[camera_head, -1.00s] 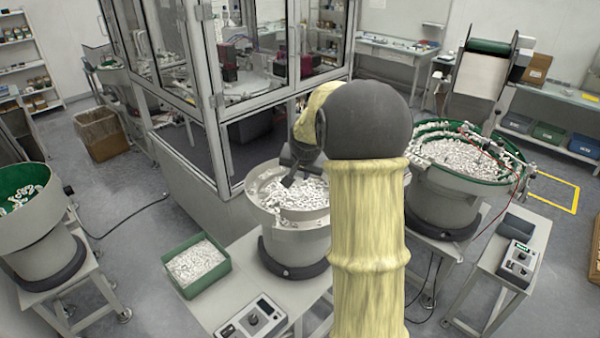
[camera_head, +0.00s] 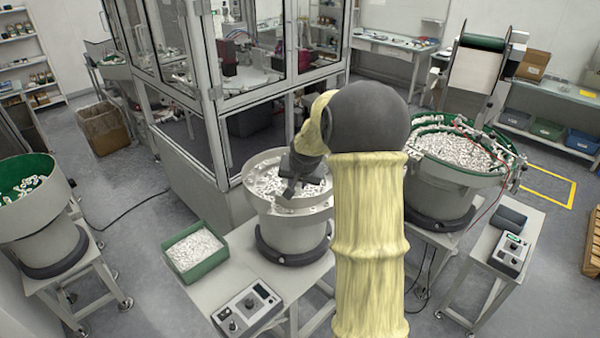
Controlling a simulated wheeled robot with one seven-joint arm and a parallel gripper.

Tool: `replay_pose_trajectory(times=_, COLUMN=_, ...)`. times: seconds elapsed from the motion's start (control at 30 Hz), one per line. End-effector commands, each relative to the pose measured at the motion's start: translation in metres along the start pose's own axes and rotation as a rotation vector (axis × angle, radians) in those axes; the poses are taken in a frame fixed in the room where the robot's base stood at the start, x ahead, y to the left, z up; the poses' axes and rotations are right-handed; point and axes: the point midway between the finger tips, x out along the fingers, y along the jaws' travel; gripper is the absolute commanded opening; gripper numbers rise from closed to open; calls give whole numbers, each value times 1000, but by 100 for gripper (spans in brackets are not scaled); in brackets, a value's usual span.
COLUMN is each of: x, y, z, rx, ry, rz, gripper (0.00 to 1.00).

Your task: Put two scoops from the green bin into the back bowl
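The green bin (camera_head: 208,265), a small open box full of white parts, sits on the grey table in the lower left middle. A grey feeder bowl (camera_head: 292,236) with white parts stands behind and right of it. A larger bowl with a green rim (camera_head: 440,200), also full of white parts, stands farther back at the right, partly hidden by my arm. My gripper (camera_head: 292,190) is over the grey bowl, pointing down. It is dark and small, so I cannot tell whether its fingers are open or whether it holds a scoop.
A green-lined bowl (camera_head: 55,225) stands at the left on its own table. Control boxes stand on the front table (camera_head: 246,308) and the right table (camera_head: 510,253). A glazed machine frame (camera_head: 215,110) rises behind the grey bowl. A cardboard box (camera_head: 104,130) stands on the floor.

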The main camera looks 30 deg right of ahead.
Motion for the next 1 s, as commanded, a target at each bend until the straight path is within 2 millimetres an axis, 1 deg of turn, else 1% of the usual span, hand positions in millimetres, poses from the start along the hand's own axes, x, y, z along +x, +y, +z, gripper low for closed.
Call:
replay_pose_trajectory(times=0.17, x=28, y=-2, z=22, rx=-58, ry=-16, rz=-32, gripper=0)
replay_pose_trajectory(times=0.33, x=58, y=-8, z=50, rx=-136, ry=-35, rz=-76, gripper=0)
replay_pose_trajectory(times=0.47, x=85, y=-17, z=85, rx=-223, ry=-57, rz=-123, gripper=0)
replay_pose_trajectory(times=0.6, x=110, y=-31, z=129, rx=-333, ry=-83, rz=-182, gripper=0)
replay_pose_trajectory(times=0.8, x=130, y=-44, z=183, rx=-455, ry=-108, rz=-247, gripper=0)
replay_pose_trajectory(times=1.0, x=140, y=-51, z=226, rx=-541, ry=-126, rz=-293, gripper=0)
